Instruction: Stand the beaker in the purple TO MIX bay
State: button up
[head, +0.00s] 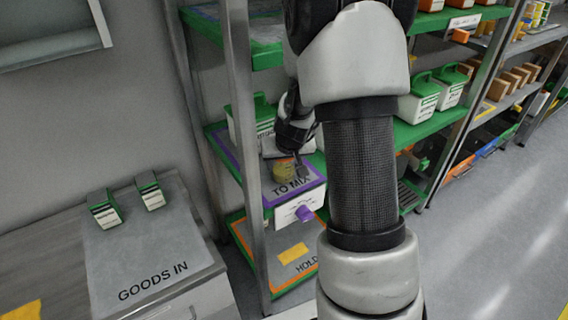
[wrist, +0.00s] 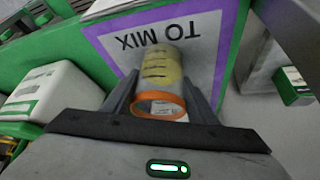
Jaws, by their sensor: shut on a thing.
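The clear beaker (head: 284,171) has yellow contents and dark graduation marks. It is over the grey, purple-edged TO MIX bay (head: 312,174), behind the bay's lettering. In the wrist view the beaker (wrist: 160,72) shows its orange rim towards me, and its far end overlaps the TO MIX bay (wrist: 205,58) near the lettering. My gripper (wrist: 161,84) is shut on the beaker, with one finger on each side. My gripper (head: 293,150) also shows in the head view, partly hidden by my arm. I cannot tell whether the base touches the bay.
A green-lidded white container (head: 262,117) stands behind the bay, and a white box (wrist: 45,92) is close beside my gripper. A shelf post (head: 246,130) rises at the left. Below is the orange-edged HOLD bay (head: 262,236). Two small containers stand on the GOODS IN surface (head: 150,250).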

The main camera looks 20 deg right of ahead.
jog(key=shift+f, duration=0.15)
jog(key=o, duration=1.2)
jog(key=shift+c, duration=0.2)
jog(key=shift+r, duration=0.25)
jog(key=p+v, duration=0.5)
jog(key=v, duration=0.7)
jog(key=shift+s, duration=0.1)
